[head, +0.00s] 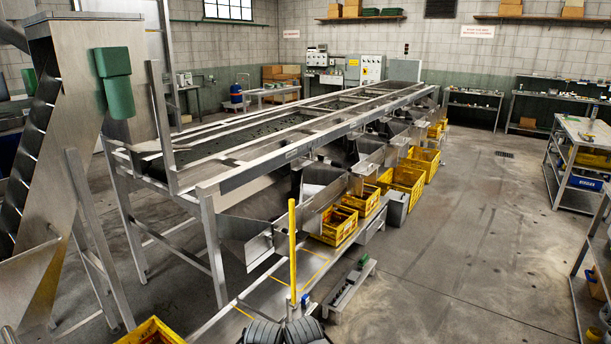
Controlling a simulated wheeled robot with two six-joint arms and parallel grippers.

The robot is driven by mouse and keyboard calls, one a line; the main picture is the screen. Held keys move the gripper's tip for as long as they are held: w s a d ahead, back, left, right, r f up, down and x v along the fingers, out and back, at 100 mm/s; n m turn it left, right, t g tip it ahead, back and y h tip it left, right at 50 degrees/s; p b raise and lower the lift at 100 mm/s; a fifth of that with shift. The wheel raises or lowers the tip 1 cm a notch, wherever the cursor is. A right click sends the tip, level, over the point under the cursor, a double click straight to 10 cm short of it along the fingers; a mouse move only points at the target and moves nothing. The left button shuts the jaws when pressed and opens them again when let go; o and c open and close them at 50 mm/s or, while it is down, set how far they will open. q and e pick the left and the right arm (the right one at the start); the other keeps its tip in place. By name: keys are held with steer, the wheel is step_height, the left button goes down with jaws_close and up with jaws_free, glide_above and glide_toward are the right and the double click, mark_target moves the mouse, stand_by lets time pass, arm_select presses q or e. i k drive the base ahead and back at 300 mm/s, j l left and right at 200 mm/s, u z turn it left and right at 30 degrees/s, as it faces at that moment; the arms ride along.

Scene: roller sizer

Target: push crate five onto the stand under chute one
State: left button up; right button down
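Several yellow crates stand along the sizer's right side, such as a near crate (335,226) with dark contents and a larger crate (404,181) farther back. Another yellow crate (152,333) is cut off by the bottom edge at left. I cannot read numbers on any crate, so I cannot tell which is crate five. The nearest steel chute (246,238) hangs over a low stand (268,297) with yellow line markings and no crate on its visible part. I cannot tell chute numbers. I make out neither of my grippers.
A yellow post (292,252) rises beside the low stand. Two dark ribbed shapes (264,331) at the bottom edge are unclear. The floor (460,250) to the right is open, up to a shelf trolley (577,165).

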mark_target(341, 228)
steer(key=i+l+z, duration=0.9)
steer(key=i, duration=0.25)
steer(key=i+z, duration=0.35)
steer(key=i, duration=1.85)
steer(key=i+l+u, duration=0.2)
steer(key=i, duration=0.2)
steer(key=i+u, duration=0.15)
steer(key=i, duration=0.3)
steer(key=i+l+u, duration=0.2)
steer(key=i, duration=0.2)
steer(key=i+u, duration=0.2)
steer(key=u, duration=0.25)
steer(key=i+l+u, duration=0.2)
steer(key=u, duration=0.25)
steer(key=i+l+u, duration=0.15)
steer(key=u, duration=0.3)
steer(key=i+l+u, duration=0.1)
steer(key=l+u, duration=0.2)
steer(key=u, duration=0.15)
steer(key=i+l+u, duration=0.15)
steer(key=u, duration=0.3)
steer(key=i+l+u, duration=0.2)
steer(key=u, duration=0.25)
steer(key=i+l+u, duration=0.1)
steer(key=l+u, duration=0.25)
steer(key=u, duration=0.15)
steer(key=i+l+u, duration=0.1)
steer(key=l+u, duration=0.2)
steer(key=u, duration=0.15)
